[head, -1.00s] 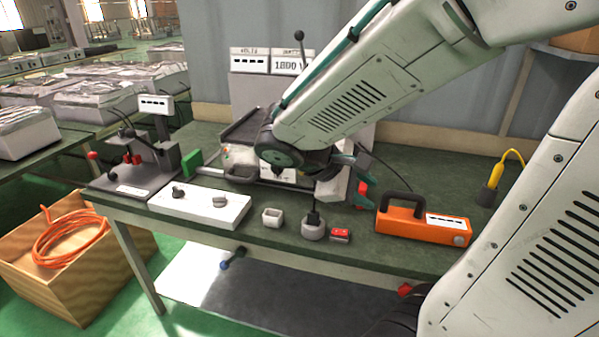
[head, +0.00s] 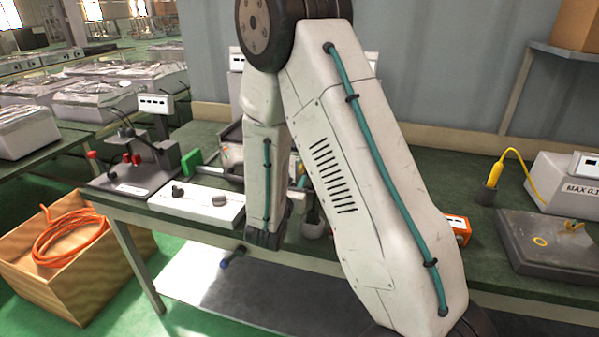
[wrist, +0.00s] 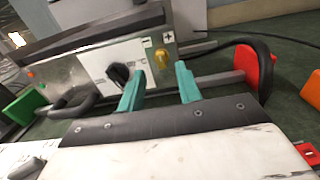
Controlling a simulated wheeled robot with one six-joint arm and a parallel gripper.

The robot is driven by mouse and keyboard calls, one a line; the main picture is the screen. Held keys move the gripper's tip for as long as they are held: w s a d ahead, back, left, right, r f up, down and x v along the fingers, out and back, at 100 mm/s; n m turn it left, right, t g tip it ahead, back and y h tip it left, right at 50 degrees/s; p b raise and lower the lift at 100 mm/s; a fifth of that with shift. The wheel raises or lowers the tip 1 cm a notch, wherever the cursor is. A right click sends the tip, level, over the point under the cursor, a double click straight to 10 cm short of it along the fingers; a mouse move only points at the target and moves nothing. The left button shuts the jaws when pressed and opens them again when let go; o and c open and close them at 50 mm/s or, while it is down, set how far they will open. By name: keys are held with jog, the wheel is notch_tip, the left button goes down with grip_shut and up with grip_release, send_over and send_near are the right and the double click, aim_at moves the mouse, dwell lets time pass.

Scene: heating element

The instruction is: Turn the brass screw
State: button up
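In the wrist view the brass screw (wrist: 164,58) is a small yellow-brass piece at the right end of the metal front of a box (wrist: 110,70), below a "+" mark. A black knob (wrist: 118,74) on a white panel is left of it. My gripper (wrist: 160,69) has two teal fingers, apart with nothing between them. They point toward the box front, and the screw shows beyond the gap, nearer the right finger. I cannot tell the remaining distance. In the head view my arm hides the screw and most of the gripper.
A red part (wrist: 266,72) and a black cable are right of the box. On the green bench, a white panel with knobs (head: 197,205) is at left and an orange device (head: 459,230) is partly hidden. A grey plate (head: 548,243) lies at right.

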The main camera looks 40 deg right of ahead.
aim_at(300, 170)
jog(key=shift+x, duration=2.8)
grip_shut()
jog(key=c, duration=0.7)
grip_release()
jog(key=shift+c, duration=0.2)
